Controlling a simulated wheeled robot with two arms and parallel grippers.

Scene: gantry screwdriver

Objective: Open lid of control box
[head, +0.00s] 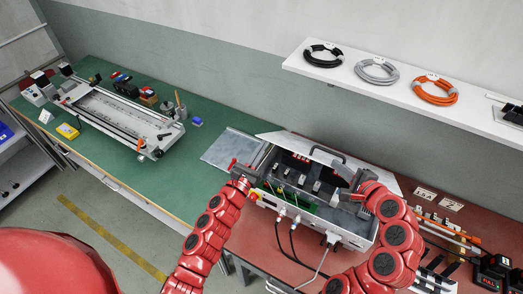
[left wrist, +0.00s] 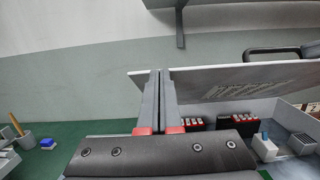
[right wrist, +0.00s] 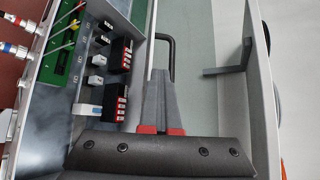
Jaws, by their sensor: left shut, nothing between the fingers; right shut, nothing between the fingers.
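The control box (head: 345,237) stands on the red-topped bench in the head view, with its inside showing. Its pale lid (head: 292,141) is raised along the far side, with a black handle (head: 326,151). The lid also shows in the left wrist view (left wrist: 225,80) with printed text on it. My left gripper (head: 262,160) is shut and empty at the box's left end, its fingers close to the lid's left end. My right gripper (head: 341,170) is shut and empty over the right part of the box, near the handle. I cannot tell whether either touches the lid.
Cables (head: 295,229) run from the box's front. A grey plate (head: 232,149) lies left of the box. A linear gantry (head: 115,113) and small tools stand on the green bench. A white shelf (head: 390,88) with coiled cables hangs above. The green surface between gantry and plate is mostly clear.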

